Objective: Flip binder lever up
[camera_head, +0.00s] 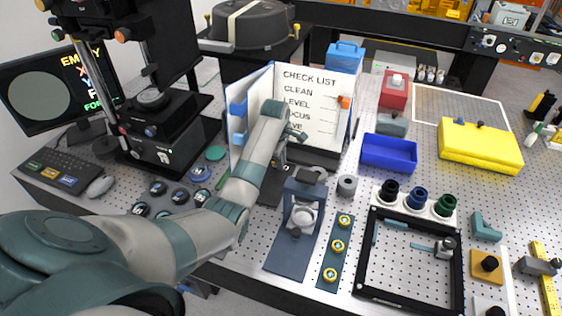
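The open binder (328,110) stands upright at the back middle of the perforated table, its right page headed CHECK LIST. Blue tabs (238,108) show on its left page and an orange tab (346,102) at its right edge. The finger gap is too small to tell. My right gripper is not in view.
A blue plate with a round grey fixture (303,216) stands in front of the binder. A blue tray (389,152) and a grey cylinder (347,186) are to its right. A black frame (366,262) lies front right. Several dark round pieces lie left of my arm.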

